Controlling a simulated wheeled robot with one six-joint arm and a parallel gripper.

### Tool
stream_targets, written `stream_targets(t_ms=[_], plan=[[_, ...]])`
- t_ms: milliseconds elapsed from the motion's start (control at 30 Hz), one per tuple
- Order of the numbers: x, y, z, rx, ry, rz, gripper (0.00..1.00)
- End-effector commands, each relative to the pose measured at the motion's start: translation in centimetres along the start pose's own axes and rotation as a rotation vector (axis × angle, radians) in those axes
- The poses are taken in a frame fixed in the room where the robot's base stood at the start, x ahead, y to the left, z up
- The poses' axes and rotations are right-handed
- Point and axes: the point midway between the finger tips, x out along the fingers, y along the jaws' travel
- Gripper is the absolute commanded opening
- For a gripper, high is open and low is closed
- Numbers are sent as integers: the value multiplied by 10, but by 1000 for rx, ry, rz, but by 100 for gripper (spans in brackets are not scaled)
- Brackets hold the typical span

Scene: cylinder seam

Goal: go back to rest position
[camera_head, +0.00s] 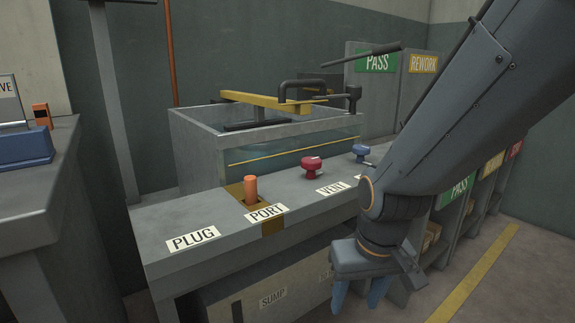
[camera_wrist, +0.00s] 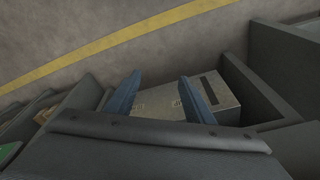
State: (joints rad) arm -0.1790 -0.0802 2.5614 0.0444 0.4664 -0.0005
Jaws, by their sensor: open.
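My gripper (camera_head: 374,290) hangs at the lower right in the head view, in front of the bench and below the level of its top. Its two blue fingers point down and stand apart. In the wrist view the gripper (camera_wrist: 158,95) is open with nothing between the fingertips but the view of a grey box beyond. My arm comes in from the upper right and hides part of the bench's right end.
The bench (camera_head: 200,257) carries an orange plug (camera_head: 250,189), a red knob (camera_head: 312,167) and a blue knob (camera_head: 361,152). A water tank (camera_head: 200,160) stands behind. A grey sump box (camera_head: 245,302) sits beneath. Bins labelled PASS (camera_head: 456,192) stand right. Floor (camera_head: 525,285) with a yellow line is clear.

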Motion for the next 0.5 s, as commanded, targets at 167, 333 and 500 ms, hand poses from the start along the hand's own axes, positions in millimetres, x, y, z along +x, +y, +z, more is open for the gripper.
stream_targets(t_ms=[167,333,500], plan=[[-28,-64,21,-138,-33,-55,48],[-51,-106,47,-242,-71,-97,48],[-66,-131,68,-313,-99,-123,48]])
